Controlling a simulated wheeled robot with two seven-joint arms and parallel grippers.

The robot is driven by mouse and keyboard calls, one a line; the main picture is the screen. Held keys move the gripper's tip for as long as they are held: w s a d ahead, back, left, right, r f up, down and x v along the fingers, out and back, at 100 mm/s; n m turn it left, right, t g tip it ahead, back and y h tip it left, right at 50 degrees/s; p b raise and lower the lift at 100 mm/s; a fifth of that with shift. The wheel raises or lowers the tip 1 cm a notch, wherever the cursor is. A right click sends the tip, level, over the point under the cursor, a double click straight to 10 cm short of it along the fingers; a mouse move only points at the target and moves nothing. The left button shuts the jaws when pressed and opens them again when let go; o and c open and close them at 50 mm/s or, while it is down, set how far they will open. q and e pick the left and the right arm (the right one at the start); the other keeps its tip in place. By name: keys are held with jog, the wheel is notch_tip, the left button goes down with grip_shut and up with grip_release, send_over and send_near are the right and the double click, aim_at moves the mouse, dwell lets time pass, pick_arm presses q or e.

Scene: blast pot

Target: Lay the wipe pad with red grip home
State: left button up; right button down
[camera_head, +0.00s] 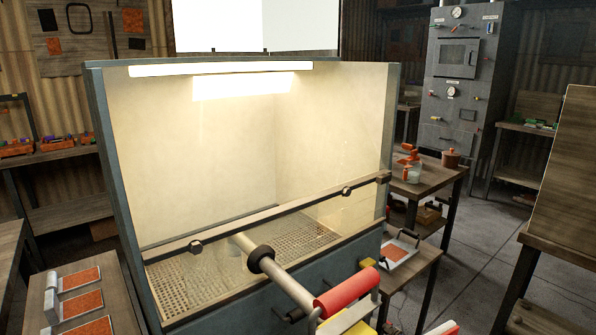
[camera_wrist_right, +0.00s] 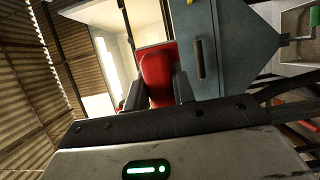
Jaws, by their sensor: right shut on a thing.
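In the right wrist view, the red grip of the wipe pad (camera_wrist_right: 157,80) sits between the two dark fingers of my right gripper (camera_wrist_right: 158,98), which is shut on it. The pad below the grip is hidden there. In the head view, a red cylindrical grip (camera_head: 347,293) with grey metal beside it shows at the bottom, in front of the blast cabinet (camera_head: 240,130). It lies close to a pale tube (camera_head: 290,287) with a black collar. My left gripper is not in view.
Grey holders with orange surfaces (camera_head: 80,280) lie on a bench at the left. A tray with an orange-red surface (camera_head: 395,252) stands on a low table at the right. The cabinet front and its rail are close. Open floor (camera_head: 490,265) shows at the right.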

jog(key=shift+a+m+h, duration=1)
jog(key=shift+a+h, duration=0.2)
jog(key=shift+h, duration=0.2)
jog(key=shift+a+r+m+t+h, duration=0.3)
jog(key=shift+a+m+h, duration=0.4)
jog(key=shift+h, duration=0.4)
jog(key=shift+a, duration=0.1)
